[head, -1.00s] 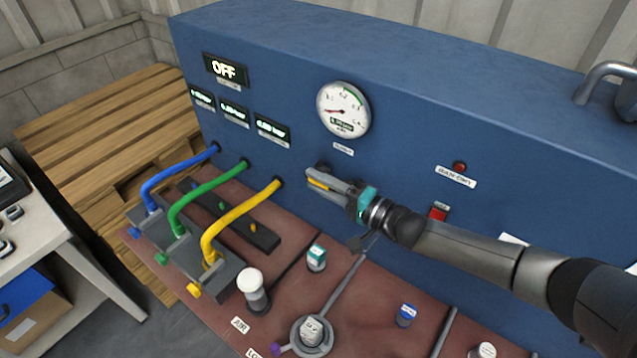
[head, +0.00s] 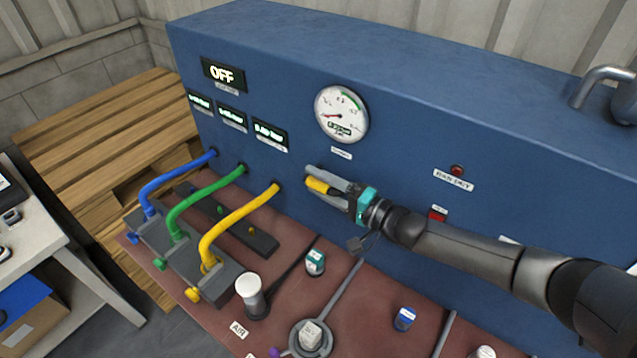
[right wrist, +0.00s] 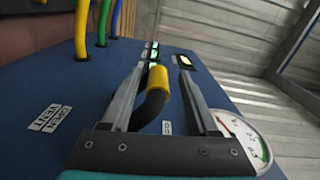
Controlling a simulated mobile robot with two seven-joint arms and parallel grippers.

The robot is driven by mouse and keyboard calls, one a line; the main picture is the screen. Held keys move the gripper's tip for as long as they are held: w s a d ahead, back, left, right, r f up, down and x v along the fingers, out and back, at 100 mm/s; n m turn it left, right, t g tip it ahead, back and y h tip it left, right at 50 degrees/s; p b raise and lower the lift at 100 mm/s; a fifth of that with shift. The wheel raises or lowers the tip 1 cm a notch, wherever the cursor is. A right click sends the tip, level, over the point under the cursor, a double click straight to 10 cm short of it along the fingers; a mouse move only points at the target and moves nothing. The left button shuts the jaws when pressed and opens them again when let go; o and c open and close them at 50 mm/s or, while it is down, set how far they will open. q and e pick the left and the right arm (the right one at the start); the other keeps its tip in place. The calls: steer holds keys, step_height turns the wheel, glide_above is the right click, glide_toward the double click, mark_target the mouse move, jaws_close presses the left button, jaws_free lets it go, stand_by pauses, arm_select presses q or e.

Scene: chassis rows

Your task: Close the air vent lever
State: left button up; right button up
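The vent lever has a yellow grip (right wrist: 158,80) on a curved black arm (right wrist: 150,108), standing out from the blue panel. The yellow grip also shows in the head view (head: 318,185). My right gripper (head: 318,181) is at the panel below the gauge. In the right wrist view its two fingers (right wrist: 160,95) are spread apart. The yellow grip lies between them, closer to the left finger, with a clear gap to the right one. A label reading OPEN and VENT (right wrist: 50,118) is left of the lever, and a partly hidden label (right wrist: 167,128) is beside its arm. My left gripper is not in view.
A round pressure gauge (head: 341,114) is above the gripper. Blue, green and yellow hoses (head: 235,215) run to a grey block at left. A white-capped knob (head: 250,295) and several small fittings stand on the red-brown deck (head: 285,265).

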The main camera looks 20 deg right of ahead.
steer(key=b+v, duration=0.1)
steer(key=v, duration=1.4)
